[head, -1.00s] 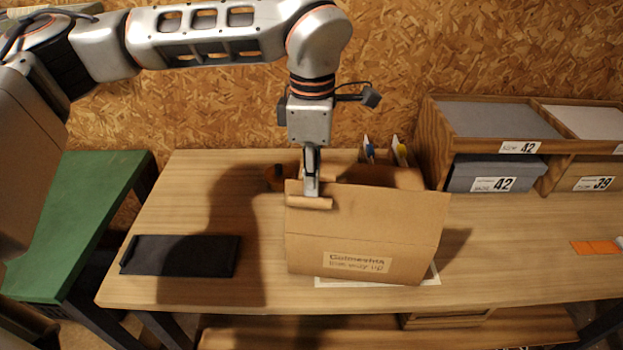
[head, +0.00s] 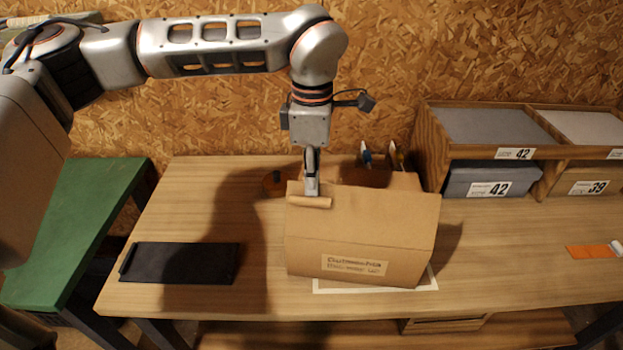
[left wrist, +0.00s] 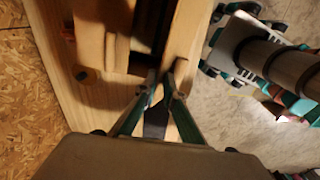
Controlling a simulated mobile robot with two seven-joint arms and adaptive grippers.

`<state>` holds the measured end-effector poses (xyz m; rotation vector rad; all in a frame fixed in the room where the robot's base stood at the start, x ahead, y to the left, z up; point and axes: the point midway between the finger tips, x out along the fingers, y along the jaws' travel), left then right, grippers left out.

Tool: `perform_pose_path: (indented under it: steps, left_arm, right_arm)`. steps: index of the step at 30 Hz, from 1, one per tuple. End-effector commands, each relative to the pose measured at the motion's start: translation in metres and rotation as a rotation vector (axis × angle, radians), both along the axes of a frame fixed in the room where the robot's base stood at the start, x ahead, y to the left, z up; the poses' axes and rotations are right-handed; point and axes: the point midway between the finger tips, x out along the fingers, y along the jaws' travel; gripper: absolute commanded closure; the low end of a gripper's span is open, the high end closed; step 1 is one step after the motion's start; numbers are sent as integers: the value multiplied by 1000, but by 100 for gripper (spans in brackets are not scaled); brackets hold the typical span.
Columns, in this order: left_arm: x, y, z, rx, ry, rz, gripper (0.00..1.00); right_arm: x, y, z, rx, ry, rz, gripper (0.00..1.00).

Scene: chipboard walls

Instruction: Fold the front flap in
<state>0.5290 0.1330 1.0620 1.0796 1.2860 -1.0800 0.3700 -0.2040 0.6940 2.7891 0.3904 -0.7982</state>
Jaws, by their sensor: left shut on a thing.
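The brown cardboard box (head: 350,263) stands on the table with a printed label on its front. Its front flap (head: 385,215) stands up above the front wall. My left gripper (head: 311,192) points down at the flap's left end and is shut on its upper edge. A short tan piece (head: 310,203) shows across the fingertips in front of the flap; I cannot tell what it is. In the left wrist view the fingers (left wrist: 165,78) are close together beside the box's dark opening. The flap hides most of the box's inside. My right gripper is not in view.
A black tray (head: 180,262) lies left of the box. A pale-edged sheet (head: 425,284) lies under the box. A wooden shelf (head: 432,150) with a grey box (head: 465,178) stands at the right. An orange item (head: 590,251) lies far right. The front-right tabletop is clear.

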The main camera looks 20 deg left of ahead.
Motion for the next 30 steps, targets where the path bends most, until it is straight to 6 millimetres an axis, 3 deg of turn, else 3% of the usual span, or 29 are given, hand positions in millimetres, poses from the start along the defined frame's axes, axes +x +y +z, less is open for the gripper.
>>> perform_pose_path:
  steps: [4, 24, 25, 27, 30]
  left_arm:
    - [12, 1, -3, -1, -4, 1, 100]
    - [26, 4, -13, 0, -5, 1, 100]
    - [26, 4, -13, 0, -5, 1, 85]
    - [26, 3, -13, 0, -3, 1, 67]
    - [25, 3, -14, 0, -1, 0, 67]
  right_arm:
    - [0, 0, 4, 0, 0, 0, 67]
    - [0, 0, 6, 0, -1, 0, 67]
    - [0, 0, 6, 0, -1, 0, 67]
    - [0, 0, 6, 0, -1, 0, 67]
    - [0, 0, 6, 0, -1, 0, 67]
